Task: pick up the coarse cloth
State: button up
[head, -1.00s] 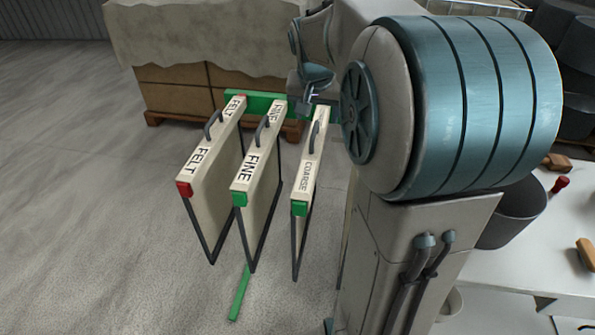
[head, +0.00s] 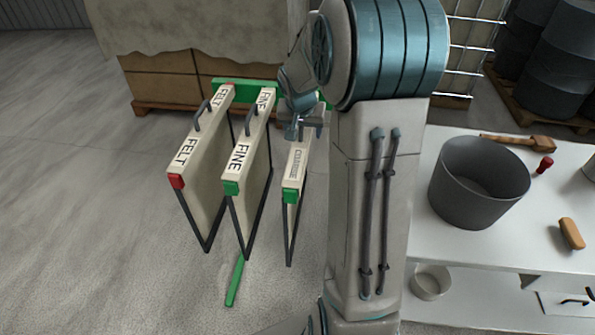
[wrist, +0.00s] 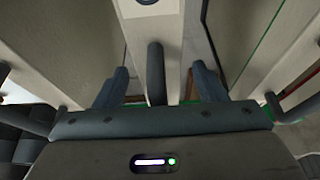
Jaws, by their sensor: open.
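The coarse cloth (head: 293,178) hangs as a narrow panel under a white top bar with a green end cap, rightmost of three on the rack. Its label is partly legible and its far end is hidden by my gripper (head: 303,131). In the wrist view the white bar (wrist: 155,30) runs up the middle, with its dark handle (wrist: 155,72) lying between the two fingers of my gripper (wrist: 160,87). The fingers are open, one on each side of the handle, with gaps visible.
The fine cloth (head: 240,158) and the felt cloth (head: 188,150) hang to the left on the green rack (head: 233,283). A covered pallet load (head: 160,84) stands behind. At right, a white table (head: 440,234) holds a grey bucket (head: 478,185). Floor at left is clear.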

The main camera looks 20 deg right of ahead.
jog(key=shift+f, duration=0.1)
jog(key=shift+c, duration=0.4)
grip_shut()
